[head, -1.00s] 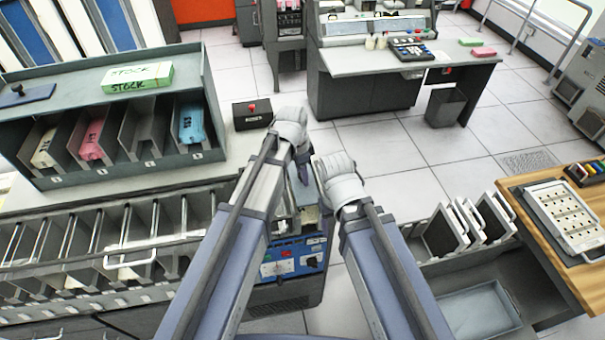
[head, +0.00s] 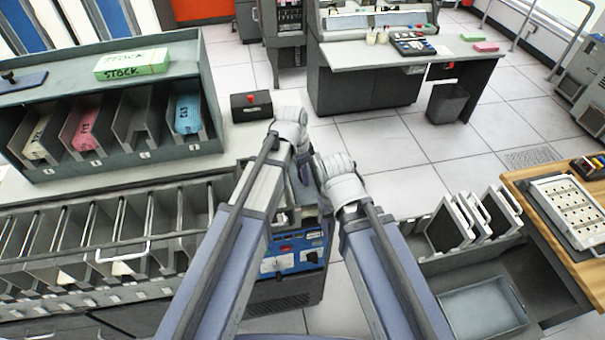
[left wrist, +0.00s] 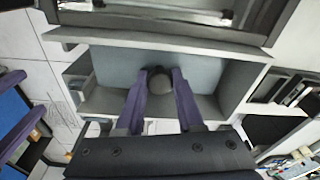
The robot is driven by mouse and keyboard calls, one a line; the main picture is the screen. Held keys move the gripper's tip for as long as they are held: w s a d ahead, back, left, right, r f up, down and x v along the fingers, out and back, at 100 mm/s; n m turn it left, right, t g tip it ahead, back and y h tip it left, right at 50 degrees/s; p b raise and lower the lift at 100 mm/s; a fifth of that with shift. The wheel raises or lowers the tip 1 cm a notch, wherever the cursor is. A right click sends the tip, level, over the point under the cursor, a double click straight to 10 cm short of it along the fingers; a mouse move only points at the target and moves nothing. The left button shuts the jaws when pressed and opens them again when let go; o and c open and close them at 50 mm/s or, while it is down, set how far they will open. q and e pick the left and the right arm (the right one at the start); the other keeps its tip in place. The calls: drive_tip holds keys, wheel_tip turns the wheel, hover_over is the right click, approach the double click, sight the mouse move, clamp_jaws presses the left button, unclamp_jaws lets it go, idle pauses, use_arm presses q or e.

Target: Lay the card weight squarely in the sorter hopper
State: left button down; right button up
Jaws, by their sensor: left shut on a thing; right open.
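My left gripper (head: 303,172) is the higher one in the head view, over the machine with the blue panel (head: 292,257). In the left wrist view its purple fingers (left wrist: 157,76) are shut on a dark rounded knob (left wrist: 159,85), which I take to be the card weight's. Below the knob, a flat blue-grey surface (left wrist: 115,65) lies inside a grey-walled hopper (left wrist: 238,85). I cannot tell whether that surface is the weight's plate or the hopper floor, nor whether they touch. My right gripper (head: 343,183) is close on the right, its fingers mostly hidden by its wrist.
A grey rack (head: 100,170) with coloured card decks stands at left, with a green STOCK box (head: 132,64) and a dark knobbed plate (head: 20,80) on top. A black box with a red button (head: 250,105) sits behind. A grey tray (head: 485,310) is at lower right.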

sight(299, 175)
use_arm(q)
drive_tip(key=shift+f+b, duration=1.75)
drive_tip(key=shift+f, duration=0.25)
drive_tip(key=shift+c, duration=2.3)
unclamp_jaws()
drive_tip(key=shift+r, duration=0.1)
drive_tip(key=r+p, duration=0.5)
drive_tip(key=a+r+p, duration=0.1)
drive_tip(key=r+p, duration=0.1)
drive_tip(key=shift+s+r+p, duration=0.25)
drive_tip(key=shift+r+p, duration=0.05)
drive_tip(key=shift+p, duration=0.1)
